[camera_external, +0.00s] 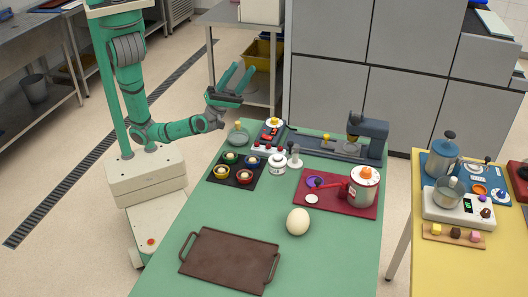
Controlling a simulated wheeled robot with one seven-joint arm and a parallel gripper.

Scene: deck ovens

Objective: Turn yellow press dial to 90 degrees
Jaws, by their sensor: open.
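A dark grey press (371,136) stands at the back right of the green table, on a long grey base. A small yellow knob (326,138) sits on this base, left of the press column. Another yellow part (352,138) shows at the press head. I cannot tell for sure which of them is the dial, and its angle is too small to read. My gripper (243,68) is open and empty, its fingers pointing up. It is above the back left of the table, apart from the press and to its left.
A red and white device (268,134) stands left of the press. Grey cabinets (330,100) stand behind.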

